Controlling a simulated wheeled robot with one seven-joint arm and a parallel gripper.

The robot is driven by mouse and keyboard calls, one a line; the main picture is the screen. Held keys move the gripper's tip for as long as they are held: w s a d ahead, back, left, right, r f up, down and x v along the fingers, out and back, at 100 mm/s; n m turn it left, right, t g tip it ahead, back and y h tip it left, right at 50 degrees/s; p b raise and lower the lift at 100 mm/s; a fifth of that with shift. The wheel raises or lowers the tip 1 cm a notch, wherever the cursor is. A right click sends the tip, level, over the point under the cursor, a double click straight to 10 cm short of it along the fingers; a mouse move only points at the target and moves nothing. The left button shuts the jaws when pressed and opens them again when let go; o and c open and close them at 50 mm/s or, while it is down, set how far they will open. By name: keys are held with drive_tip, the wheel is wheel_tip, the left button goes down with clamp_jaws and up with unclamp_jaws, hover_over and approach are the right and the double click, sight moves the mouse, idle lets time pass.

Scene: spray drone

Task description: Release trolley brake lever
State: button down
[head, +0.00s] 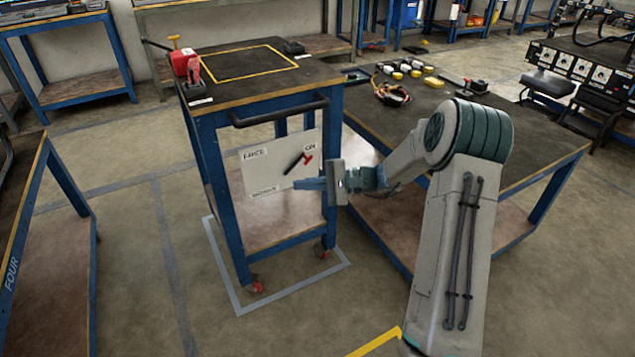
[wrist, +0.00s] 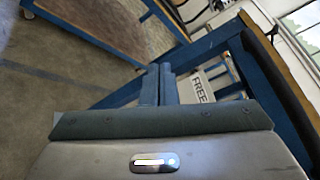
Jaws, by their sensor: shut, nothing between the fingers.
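The blue trolley (head: 268,112) stands in the middle of the head view. Its white brake panel (head: 265,172) hangs below the black push handle and has an "ON" label at the upper right. In the wrist view the shut fingers (wrist: 157,84) point past a "FREE" label (wrist: 203,90). The lever does not show clearly there.
A red container (head: 183,63) and a yellow-outlined dark mat (head: 240,62) are on the trolley top. A workbench (head: 425,110) with several parts stands close at the right, under my arm. Another bench (head: 45,190) is at the left. Floor between it and the trolley is clear.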

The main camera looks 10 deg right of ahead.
drive_tip(key=w+d+f+m+t+b, duration=0.3)
drive_tip(key=w+d+f+m+t, duration=0.2)
drive_tip(key=d+f+t, duration=0.2)
drive_tip(key=w+d+f+m+t+h+b, duration=0.1)
drive_tip(key=w+d+f+m+t+b, duration=0.2)
drive_tip(key=w+d+f+m+t, duration=0.2)
drive_tip(key=d+f+t, duration=0.2)
drive_tip(key=d+f, duration=0.1)
drive_tip(key=f, duration=0.1)
drive_tip(key=shift+w+d+b, duration=0.15)
drive_tip(key=shift+w+b, duration=0.1)
drive_tip(key=shift+b, duration=0.05)
drive_tip(key=shift+f, duration=0.1)
drive_tip(key=b, duration=0.3)
approach(307, 158)
drive_tip(key=shift+w+f+x, duration=0.15)
drive_tip(key=shift+x, duration=0.75)
drive_tip(key=shift+w+f+x, duration=0.1)
drive_tip(key=shift+w+x, duration=0.05)
drive_tip(key=shift+x, duration=0.75)
drive_tip(key=shift+w+f+x, duration=0.1)
drive_tip(key=shift+f+x, duration=0.05)
drive_tip(key=shift+x, duration=0.75)
drive_tip(key=shift+d, duration=0.15)
drive_tip(key=shift+r, duration=0.1)
